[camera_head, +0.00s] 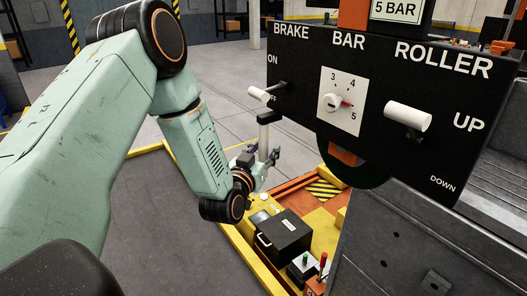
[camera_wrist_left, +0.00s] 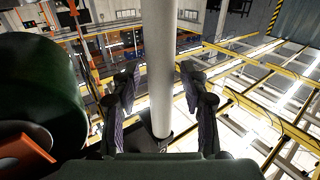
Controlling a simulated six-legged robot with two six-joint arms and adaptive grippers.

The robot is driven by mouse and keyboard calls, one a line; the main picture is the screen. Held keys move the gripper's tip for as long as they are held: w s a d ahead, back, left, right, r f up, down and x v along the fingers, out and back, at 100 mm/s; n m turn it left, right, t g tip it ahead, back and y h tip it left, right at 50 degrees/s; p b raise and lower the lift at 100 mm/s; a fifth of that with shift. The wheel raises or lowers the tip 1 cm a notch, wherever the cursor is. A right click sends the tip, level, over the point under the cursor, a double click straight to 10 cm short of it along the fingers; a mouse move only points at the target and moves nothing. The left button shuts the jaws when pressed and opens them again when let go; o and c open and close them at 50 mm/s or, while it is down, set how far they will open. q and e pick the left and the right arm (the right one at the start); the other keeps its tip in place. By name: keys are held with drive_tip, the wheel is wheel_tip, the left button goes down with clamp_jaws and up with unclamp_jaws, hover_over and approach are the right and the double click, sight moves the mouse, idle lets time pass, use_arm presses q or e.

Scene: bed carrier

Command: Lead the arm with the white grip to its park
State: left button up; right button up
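The white grip (camera_head: 264,138) is an upright pale post with a dark cap, below the control panel in the head view. In the left wrist view the grip (camera_wrist_left: 159,65) runs from the top edge down between my fingers to a dark base. My left gripper (camera_head: 262,158) is at the grip's lower part. In the wrist view the left gripper (camera_wrist_left: 158,85) has one finger on each side of the grip, with a narrow gap showing at both sides. The arm that carries the grip is mostly hidden. My right gripper is not in view.
A black control panel (camera_head: 300,60) with brake lever (camera_head: 259,95), bar dial (camera_head: 340,103) and roller lever (camera_head: 408,116) hangs close right. A dark green roller (camera_wrist_left: 45,105) is close left in the wrist view. A black box (camera_head: 283,238) stands below, inside yellow edging.

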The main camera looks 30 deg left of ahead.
use_arm(q)
drive_tip(key=shift+d, duration=0.15)
drive_tip(key=shift+c, duration=1.4)
drive_tip(key=shift+a, duration=0.25)
drive_tip(key=c, duration=0.5)
drive_tip(key=shift+d, duration=0.1)
clamp_jaws()
drive_tip(key=shift+f, duration=0.1)
